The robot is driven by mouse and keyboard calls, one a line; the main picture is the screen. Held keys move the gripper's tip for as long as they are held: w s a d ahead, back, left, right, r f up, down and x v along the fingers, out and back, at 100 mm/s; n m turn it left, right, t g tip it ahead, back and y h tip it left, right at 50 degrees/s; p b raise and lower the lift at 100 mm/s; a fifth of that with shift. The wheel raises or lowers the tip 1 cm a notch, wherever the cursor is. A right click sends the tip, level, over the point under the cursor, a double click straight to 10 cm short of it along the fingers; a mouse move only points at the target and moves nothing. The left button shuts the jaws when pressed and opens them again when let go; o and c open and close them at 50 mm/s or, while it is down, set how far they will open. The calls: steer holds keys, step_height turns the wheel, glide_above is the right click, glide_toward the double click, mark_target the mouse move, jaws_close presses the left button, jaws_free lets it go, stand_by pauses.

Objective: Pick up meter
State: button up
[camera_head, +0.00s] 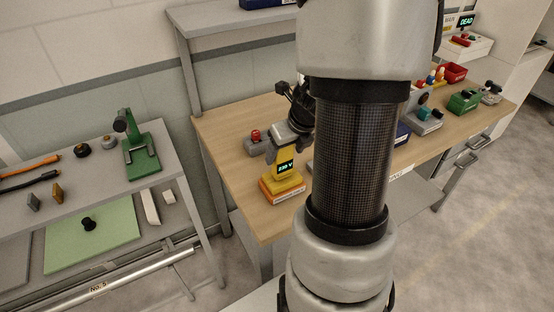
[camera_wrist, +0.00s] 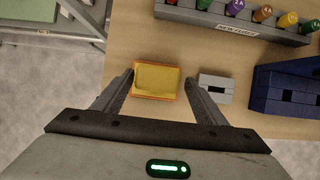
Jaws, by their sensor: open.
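The yellow meter (camera_head: 285,173) with a lit display stands upright in an orange-edged base on the wooden bench (camera_head: 232,185), near its left front corner. In the wrist view, the meter (camera_wrist: 157,79) is seen from above as a yellow block with an orange rim. My gripper (camera_head: 284,150) is right above and around the upper part of the meter. In the wrist view, my gripper (camera_wrist: 160,84) is open, with one finger to each side of the meter. Whether the fingers touch it cannot be told.
A rack (camera_wrist: 235,22) with several coloured pieces, a small grey block (camera_wrist: 215,86) and a dark blue bin (camera_wrist: 288,92) are nearby on the bench. A grey block with a red knob (camera_head: 256,138) is behind the meter. A separate grey shelf with a green stand (camera_head: 140,150) is at left.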

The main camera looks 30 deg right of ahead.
steer(key=b+x, duration=0.1)
steer(key=x, duration=0.4)
steer(key=shift+w+a+f, duration=0.2)
steer(key=shift+w, duration=0.1)
